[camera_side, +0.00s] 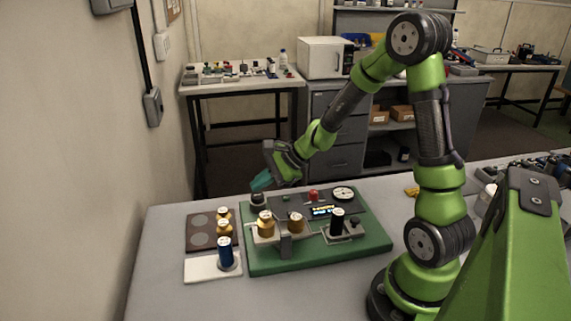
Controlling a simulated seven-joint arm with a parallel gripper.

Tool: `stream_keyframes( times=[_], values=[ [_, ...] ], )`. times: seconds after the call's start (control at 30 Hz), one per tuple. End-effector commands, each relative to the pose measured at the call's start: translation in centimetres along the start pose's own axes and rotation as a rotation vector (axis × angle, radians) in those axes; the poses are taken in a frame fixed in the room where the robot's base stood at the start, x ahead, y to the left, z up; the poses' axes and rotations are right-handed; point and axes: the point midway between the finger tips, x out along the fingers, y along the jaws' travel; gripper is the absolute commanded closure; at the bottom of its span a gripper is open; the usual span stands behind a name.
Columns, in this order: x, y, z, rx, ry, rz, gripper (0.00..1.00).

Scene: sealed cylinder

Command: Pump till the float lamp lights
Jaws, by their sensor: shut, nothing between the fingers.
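A green base board (370,240) lies on the table and carries a dark panel with fittings. My gripper (259,184) is shut and empty, pointing down and left just above a short dark round fitting (258,199) at the panel's left end; whether it touches is unclear. A red dome (313,195), a round white gauge (343,194) and a small lit display (322,211) sit on the panel; the digits are too small to read. I cannot tell which part is the float lamp or whether one is lit. Brass cylinders (266,226) and a black cylinder (337,222) stand along the board's front.
A dark tray (198,222) with grey discs and brass pieces stands left of the board. A white pad (203,268) with a blue cylinder (225,253) is in front of it. The table's front left is clear. Small parts crowd the right edge.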

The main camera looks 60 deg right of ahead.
Motion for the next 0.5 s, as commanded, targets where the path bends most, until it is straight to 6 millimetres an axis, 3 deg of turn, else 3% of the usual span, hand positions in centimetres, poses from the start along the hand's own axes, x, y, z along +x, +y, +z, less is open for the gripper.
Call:
stream_keyframes(
  times=[0.23, 0.5],
  values=[
    [-0.3, -0.3, 0.3, -0.003, -0.001, -0.002, 1.0],
    [-2.3, -1.8, 1.7, -0.005, -0.001, -0.004, 1.0]
  ],
)
